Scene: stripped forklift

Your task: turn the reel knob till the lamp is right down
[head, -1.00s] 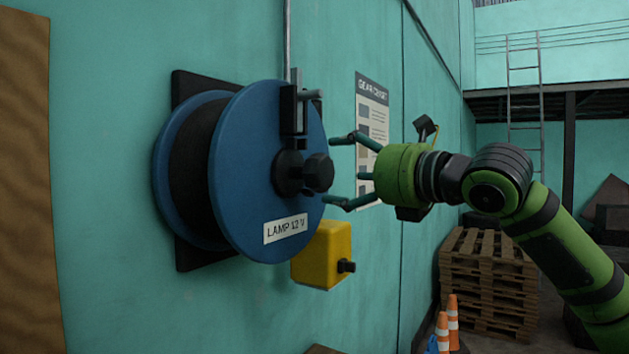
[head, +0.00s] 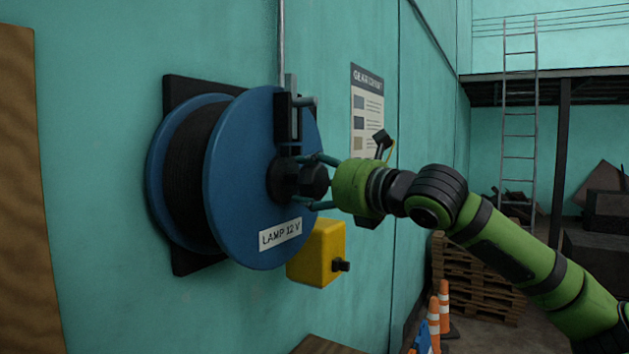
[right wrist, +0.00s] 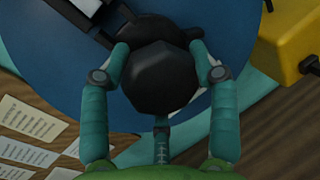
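The reel (head: 235,190) is a blue drum wound with black cable, on a black backplate on the teal wall, with a "LAMP 12 V" label. Its black faceted knob (head: 314,181) sticks out from the hub. My right gripper (head: 318,182) has its teal fingers above and below the knob. In the right wrist view the knob (right wrist: 160,78) sits between the fingers, whose tips bend in against its sides; the gripper looks shut on it. A third finger points up from below. I see no lamp. My left gripper is out of view.
A black bracket with a grey peg (head: 296,105) stands just above the knob. A yellow box (head: 316,253) with a black knob is below right. A wall chart (head: 367,110) hangs behind my gripper. Pallets (head: 470,275) and orange cones (head: 440,310) stand at lower right.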

